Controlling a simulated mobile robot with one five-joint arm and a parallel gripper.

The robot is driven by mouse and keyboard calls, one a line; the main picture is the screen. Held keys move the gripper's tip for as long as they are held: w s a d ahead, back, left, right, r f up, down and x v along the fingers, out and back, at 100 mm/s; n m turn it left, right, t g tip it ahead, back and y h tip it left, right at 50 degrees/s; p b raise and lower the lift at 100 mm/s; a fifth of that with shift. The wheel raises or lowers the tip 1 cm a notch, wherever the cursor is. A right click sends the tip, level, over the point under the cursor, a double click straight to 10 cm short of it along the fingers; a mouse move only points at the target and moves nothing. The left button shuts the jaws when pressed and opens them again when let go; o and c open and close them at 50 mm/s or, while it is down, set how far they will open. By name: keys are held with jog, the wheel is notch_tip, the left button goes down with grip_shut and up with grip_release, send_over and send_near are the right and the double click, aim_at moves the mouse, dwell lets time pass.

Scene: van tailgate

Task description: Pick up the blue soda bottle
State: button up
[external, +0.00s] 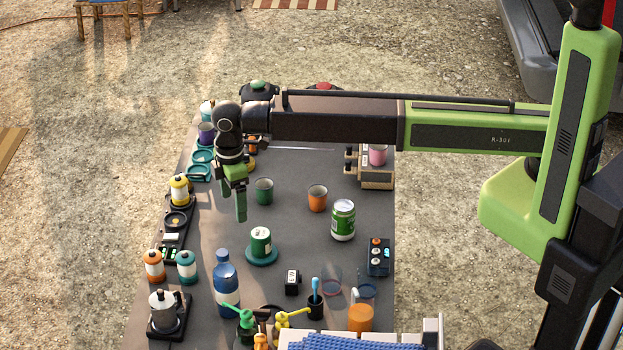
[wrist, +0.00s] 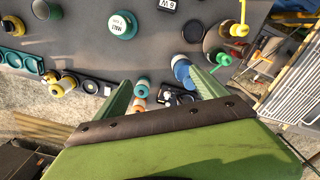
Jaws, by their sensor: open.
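The blue soda bottle (external: 226,283) stands upright near the front left of the grey table, with a pale label band around it. My gripper (external: 241,217) hangs pointing down above the table, farther back than the bottle and apart from it. In the wrist view the blue bottle (wrist: 182,72) shows beside the tip of the right-hand finger, which seems to hide part of it. My gripper (wrist: 160,77) is open in that view, with nothing held between its green fingers.
Green and yellow tap-like items (external: 246,324) are in front. Bare table lies behind the bottle.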

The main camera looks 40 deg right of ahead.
notch_tip(320, 180, up, 2)
jog(key=n, duration=0.2)
send_over(222, 252)
notch_tip(222, 252, down, 13)
jog(key=b, duration=1.2)
jog(key=shift+a+r, duration=0.1)
jog(key=shift+r, duration=0.1)
jog(key=shift+f, duration=0.15)
notch_tip(222, 252, down, 5)
jog(key=b, duration=0.5)
jog(key=shift+s, duration=0.1)
grip_shut()
